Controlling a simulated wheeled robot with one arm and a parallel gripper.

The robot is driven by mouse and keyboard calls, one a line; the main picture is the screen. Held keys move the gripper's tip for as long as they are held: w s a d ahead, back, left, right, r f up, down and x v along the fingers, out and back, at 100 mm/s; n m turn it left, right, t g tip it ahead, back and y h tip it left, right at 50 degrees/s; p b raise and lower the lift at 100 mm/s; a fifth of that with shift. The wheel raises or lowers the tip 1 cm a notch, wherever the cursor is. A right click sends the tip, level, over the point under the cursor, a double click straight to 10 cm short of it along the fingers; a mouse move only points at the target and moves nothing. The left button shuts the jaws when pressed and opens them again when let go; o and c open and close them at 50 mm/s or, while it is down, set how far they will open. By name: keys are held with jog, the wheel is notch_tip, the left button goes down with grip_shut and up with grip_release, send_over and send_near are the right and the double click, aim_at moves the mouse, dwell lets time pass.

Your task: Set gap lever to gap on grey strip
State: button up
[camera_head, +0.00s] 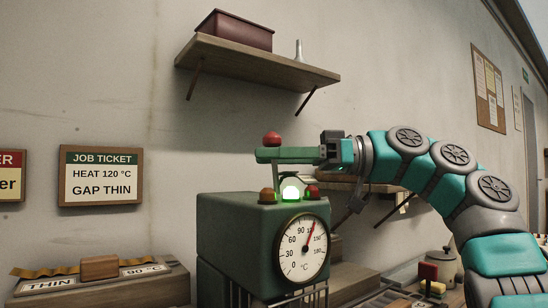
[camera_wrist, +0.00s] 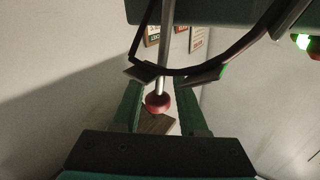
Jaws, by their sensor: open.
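A lever with a red ball knob (camera_head: 271,138) stands above the green machine housing (camera_head: 228,235). In the wrist view, its metal rod and red knob (camera_wrist: 158,103) show between my spread fingers, with visible space on both sides. My gripper (camera_head: 264,155) reaches in from the right at the lever, fingers pointing left; it is open, as the wrist view (camera_wrist: 161,92) also shows. A job ticket (camera_head: 100,176) reads "HEAT 120 °C, GAP THIN". A wooden block with a brass-coloured strip (camera_head: 50,271) carries labels "THIN" and "90 °C". I cannot make out a grey strip.
The round dial (camera_head: 304,248) has a red needle a little past the top. Above it are an amber lamp, a lit greenish-white lamp (camera_head: 290,194) and a red one. A shelf (camera_head: 255,63) with a dark red box overhangs from the wall. A pot (camera_head: 440,265) stands right.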

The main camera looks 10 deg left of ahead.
grip_shut()
dwell(1.4)
